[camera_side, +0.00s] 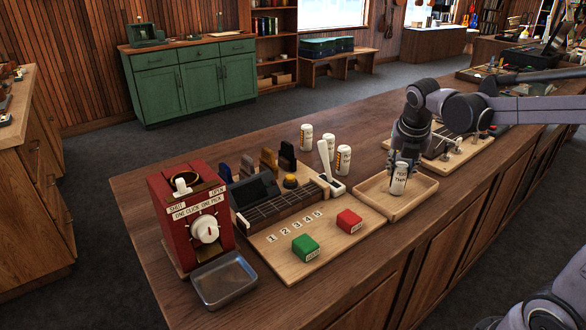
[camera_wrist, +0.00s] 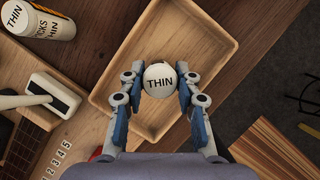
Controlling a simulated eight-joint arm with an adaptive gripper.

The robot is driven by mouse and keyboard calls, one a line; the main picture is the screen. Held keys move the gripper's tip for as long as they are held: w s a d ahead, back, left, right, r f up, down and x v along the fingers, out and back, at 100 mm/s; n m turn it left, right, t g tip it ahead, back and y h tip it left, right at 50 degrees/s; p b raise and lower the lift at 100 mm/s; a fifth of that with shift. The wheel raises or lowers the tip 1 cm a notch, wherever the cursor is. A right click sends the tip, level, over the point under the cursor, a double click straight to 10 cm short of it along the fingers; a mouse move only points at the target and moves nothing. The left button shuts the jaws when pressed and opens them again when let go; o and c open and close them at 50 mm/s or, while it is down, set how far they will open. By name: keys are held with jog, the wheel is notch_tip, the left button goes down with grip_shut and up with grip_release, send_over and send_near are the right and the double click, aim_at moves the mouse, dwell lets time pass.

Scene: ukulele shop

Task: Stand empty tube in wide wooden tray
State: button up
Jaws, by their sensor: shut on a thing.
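My gripper (camera_side: 404,163) is shut on a white tube with dark lettering (camera_side: 399,181), held upright over the wide wooden tray (camera_side: 424,194). In the wrist view the gripper (camera_wrist: 158,88) has a finger on each side of the tube's round top (camera_wrist: 160,80), which reads "THIN". The tray's bare floor (camera_wrist: 185,35) shows around it. The tube is within the tray's outline, towards its near part. Its lower end is close to the tray floor; I cannot tell whether it touches.
Several other white tubes (camera_side: 306,137) stand left of the tray. A white lever (camera_side: 327,165), a board with green (camera_side: 305,247) and red (camera_side: 349,221) blocks, and a red dispenser (camera_side: 191,215) with a metal pan (camera_side: 224,280) are further left. The tray is otherwise empty.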

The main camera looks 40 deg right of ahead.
jog(key=shift+f, duration=0.15)
jog(key=o, duration=1.1)
jog(key=v, duration=1.2)
jog(key=s+a+f+m+t+y, duration=0.1)
jog(key=a+f+m, duration=0.2)
jog(key=m, duration=0.4)
jog(key=s+a+f+m+t+y, duration=0.1)
jog(key=a+f+m, duration=0.3)
jog(key=m, duration=0.4)
jog(key=s+a+f+m+t+y, duration=0.1)
jog(key=s+a+f+m+t, duration=0.1)
jog(key=f+m, duration=0.3)
jog(key=shift+s+a+m, duration=0.25)
jog(key=shift+a+m, duration=0.1)
jog(key=shift+m, duration=0.35)
jog(key=shift+s+a+m, duration=0.3)
jog(key=shift+m, duration=0.4)
jog(key=shift+s+a+f+m+y, duration=0.15)
jog(key=shift+a+f+m+y, duration=0.1)
jog(key=shift+m, duration=0.35)
jog(key=shift+s+a+f+m+y, duration=0.15)
jog(key=shift+f+m, duration=0.1)
jog(key=shift+m, duration=0.35)
